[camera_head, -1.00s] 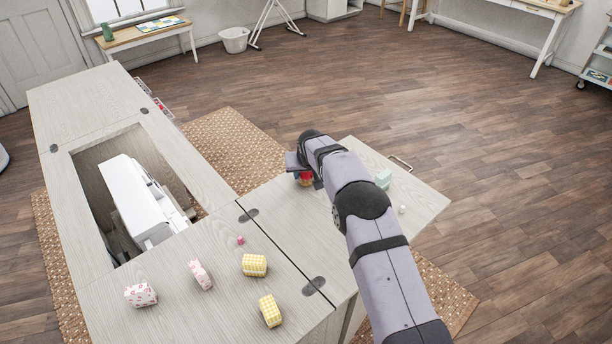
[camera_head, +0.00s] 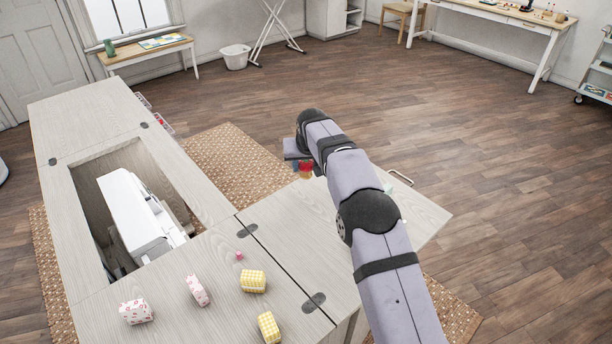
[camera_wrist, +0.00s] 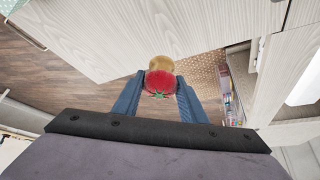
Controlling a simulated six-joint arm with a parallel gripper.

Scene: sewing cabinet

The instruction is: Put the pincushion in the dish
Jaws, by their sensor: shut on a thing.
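The pincushion is a red tomato shape with a green leafy top (camera_wrist: 159,82), seen in the wrist view. My gripper (camera_wrist: 160,88) is shut on it, a finger on either side. A round tan piece (camera_wrist: 161,63) shows just beyond the red part; I cannot tell whether it is the pincushion's base or a separate thing. In the head view the red pincushion (camera_head: 305,165) hangs below my gripper, near the left edge of the side leaf, partly behind my wrist. I cannot make out a dish for certain in either view.
The cabinet top (camera_head: 190,315) holds a pink-patterned block (camera_head: 135,311), another pink one (camera_head: 198,290), two yellow checked blocks (camera_head: 253,281) and a small pink cube (camera_head: 239,255). A white sewing machine (camera_head: 138,215) sits in the recess. My arm covers much of the side leaf (camera_head: 285,215).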

